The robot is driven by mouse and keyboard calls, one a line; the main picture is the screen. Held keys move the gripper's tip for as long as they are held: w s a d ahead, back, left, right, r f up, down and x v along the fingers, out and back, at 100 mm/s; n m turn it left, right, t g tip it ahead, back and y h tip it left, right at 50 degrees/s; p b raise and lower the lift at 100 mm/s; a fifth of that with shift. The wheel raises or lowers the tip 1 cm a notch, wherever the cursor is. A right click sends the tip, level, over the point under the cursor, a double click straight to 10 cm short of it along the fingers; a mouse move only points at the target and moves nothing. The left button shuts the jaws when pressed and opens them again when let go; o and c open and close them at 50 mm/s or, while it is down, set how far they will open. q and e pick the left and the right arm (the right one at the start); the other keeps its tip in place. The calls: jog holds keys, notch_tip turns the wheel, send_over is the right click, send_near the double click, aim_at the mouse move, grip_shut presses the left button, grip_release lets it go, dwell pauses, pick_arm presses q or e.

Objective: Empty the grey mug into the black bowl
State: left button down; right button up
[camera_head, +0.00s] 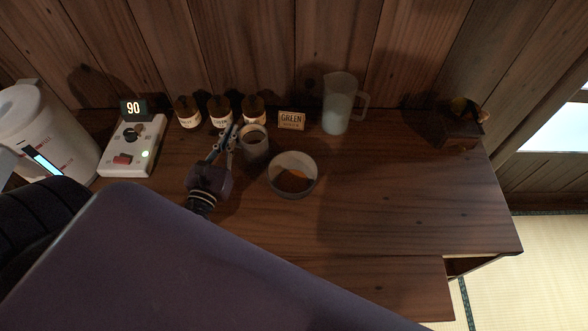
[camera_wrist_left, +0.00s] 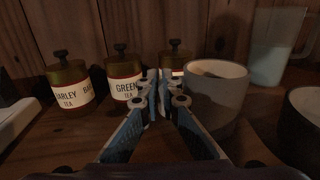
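The grey mug (camera_head: 256,155) stands upright near the middle of the wooden table, and also shows in the left wrist view (camera_wrist_left: 216,100). My left gripper (camera_head: 229,137) is at the mug's left side, its fingers nearly together (camera_wrist_left: 161,84). It appears shut on the mug's handle, which the fingers hide. The black bowl (camera_head: 292,192) is just right of the mug, apart from it, with something orange-brown inside. The bowl's dark side is at the right edge of the wrist view (camera_wrist_left: 303,125). My right gripper is not in view.
A frosted pitcher (camera_head: 338,108) is behind the bowl. A control box (camera_head: 134,146) and white kettle (camera_head: 45,130) are left; a dark box (camera_head: 455,131) is right. The table's right part is clear.

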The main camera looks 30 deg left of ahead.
pick_arm(q)
jog(key=shift+r, duration=0.1)
dwell(0.3)
jog(key=shift+s+d+r+m+t+b, duration=0.3)
jog(key=shift+d+r+m+t+b, duration=0.3)
jog(key=shift+d+m, duration=0.3)
jog(key=d+r+m, duration=0.1)
jog(key=r, duration=0.1)
jog(key=d+r+m+t+p, duration=0.1)
jog(key=r, duration=0.1)
jog(key=s+d+r+m, duration=0.1)
jog(key=r+m, duration=0.1)
jog(key=shift+d+r+t+h+p, duration=0.2)
jog(key=shift+d+t+h+p, duration=0.05)
jog(key=shift+t+h+p, duration=0.15)
jog(key=shift+s+d+r+m+t+h+b, duration=0.25)
jog(key=shift+d+r+m+t+b, duration=0.15)
jog(key=shift+d+m, duration=0.35)
jog(key=shift+s+d+r+m+t+h+b, duration=0.1)
jog(key=shift+d+r+m+t+h+b, duration=0.3)
jog(key=shift+m, duration=0.55)
jog(key=shift+d+r+m, duration=0.2)
jog(key=shift+r+m, duration=0.05)
jog(key=shift+m, duration=0.15)
